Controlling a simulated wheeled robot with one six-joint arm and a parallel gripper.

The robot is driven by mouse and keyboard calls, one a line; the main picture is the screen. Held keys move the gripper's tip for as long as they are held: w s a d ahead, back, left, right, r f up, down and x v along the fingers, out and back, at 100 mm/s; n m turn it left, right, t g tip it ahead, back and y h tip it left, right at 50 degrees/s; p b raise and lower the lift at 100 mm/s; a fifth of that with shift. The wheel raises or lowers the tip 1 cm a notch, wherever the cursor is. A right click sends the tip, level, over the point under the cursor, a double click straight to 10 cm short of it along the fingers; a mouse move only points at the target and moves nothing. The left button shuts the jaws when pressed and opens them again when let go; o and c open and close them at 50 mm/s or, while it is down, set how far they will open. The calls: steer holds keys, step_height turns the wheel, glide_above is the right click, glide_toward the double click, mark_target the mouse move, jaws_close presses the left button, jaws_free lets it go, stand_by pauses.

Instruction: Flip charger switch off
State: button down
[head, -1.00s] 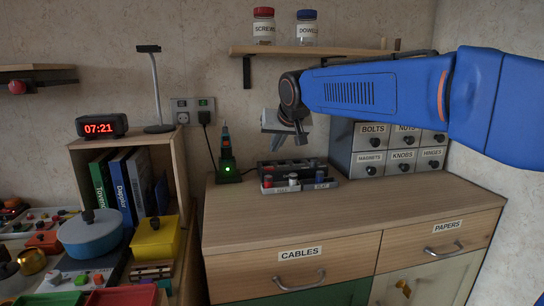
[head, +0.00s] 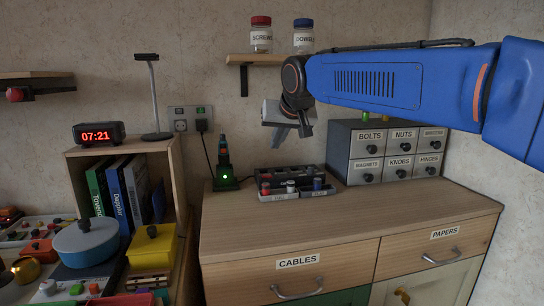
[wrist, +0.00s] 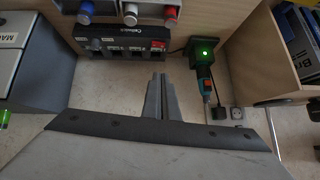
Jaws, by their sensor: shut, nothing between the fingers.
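The charger (head: 225,178) is a dark dock with a lit green light, standing at the back left of the wooden cabinet top. A handheld tool with a teal and red body stands in it. The charger also shows in the wrist view (wrist: 203,51), right of my fingertips. A black cord runs from it up to the wall outlet plate (head: 190,120), which has a plug and a small green-marked part at its upper right. The plate shows small in the wrist view (wrist: 237,113). My gripper (head: 305,133) is shut and empty, above the cabinet and right of the charger, touching nothing.
A black multi-slot unit (head: 290,178) and a tray (head: 298,195) with small coloured-capped items stand below my gripper. A grey labelled drawer box (head: 365,160) stands to the right. A shelf (head: 262,59) with jars hangs above. The front of the cabinet top is clear.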

glide_above(267, 176)
steer(key=s, duration=0.2)
step_height(267, 176, down, 7)
steer(key=shift+f, duration=2)
